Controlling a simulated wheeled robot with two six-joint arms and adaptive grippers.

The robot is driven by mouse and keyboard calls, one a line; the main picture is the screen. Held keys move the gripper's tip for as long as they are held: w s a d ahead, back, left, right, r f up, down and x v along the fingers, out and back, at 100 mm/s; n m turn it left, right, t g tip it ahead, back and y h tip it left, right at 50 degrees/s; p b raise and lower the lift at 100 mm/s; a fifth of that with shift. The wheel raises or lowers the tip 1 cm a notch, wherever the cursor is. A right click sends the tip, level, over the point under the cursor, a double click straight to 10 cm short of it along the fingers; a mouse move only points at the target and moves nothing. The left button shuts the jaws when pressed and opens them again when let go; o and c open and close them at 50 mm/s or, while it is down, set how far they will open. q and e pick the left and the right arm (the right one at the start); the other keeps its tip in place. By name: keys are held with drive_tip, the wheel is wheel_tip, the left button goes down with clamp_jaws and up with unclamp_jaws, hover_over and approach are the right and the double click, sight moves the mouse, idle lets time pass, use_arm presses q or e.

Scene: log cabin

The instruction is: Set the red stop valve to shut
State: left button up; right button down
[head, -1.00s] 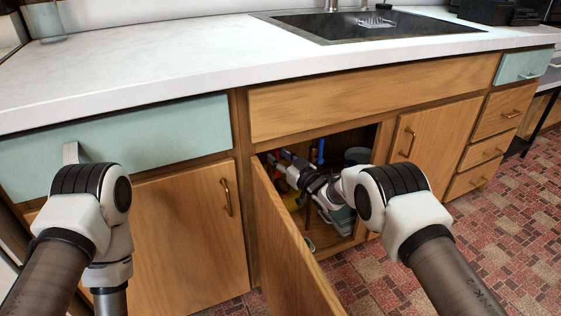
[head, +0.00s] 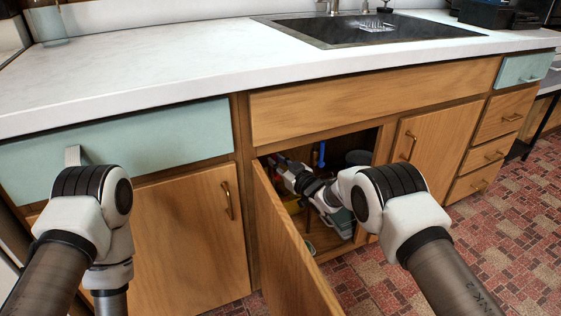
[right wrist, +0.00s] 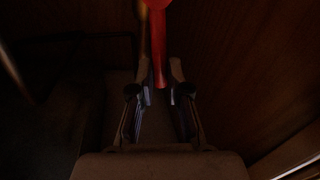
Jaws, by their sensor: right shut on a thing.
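The red valve handle (right wrist: 158,45) shows in the right wrist view as a red bar with a rounded end at the top edge. My right gripper (right wrist: 158,88) has its two fingers on either side of the bar's lower end and is shut on it. In the head view my right gripper (head: 278,162) is deep inside the open cabinet under the sink, small and dark, and the valve is hard to make out there. The valve's body is hidden. My left arm is at the left; its gripper is not in view.
The cabinet door (head: 290,245) stands open, left of my right arm. A blue upright part (head: 321,154) and a grey round container (head: 358,157) are inside the cabinet. The cabinet's dark walls are close around the right gripper. The countertop (head: 150,75) is above.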

drive_tip(key=shift+s+a+f+n+g+h, duration=0.1)
drive_tip(key=shift+s+a+f+n+h, duration=0.1)
drive_tip(key=shift+a+n, duration=0.45)
drive_tip(key=shift+s+a+f+n+g+h, duration=0.15)
drive_tip(key=shift+s+a+n, duration=0.1)
drive_tip(key=shift+n, duration=0.7)
drive_tip(key=shift+s+a+f+n+g+h, duration=0.1)
drive_tip(key=shift+s+a+f+n+h, duration=0.1)
drive_tip(key=shift+a+n, duration=0.45)
drive_tip(key=shift+d, duration=0.15)
drive_tip(key=c, duration=1.2)
unclamp_jaws()
drive_tip(key=shift+o, duration=0.2)
drive_tip(key=v, duration=1.2)
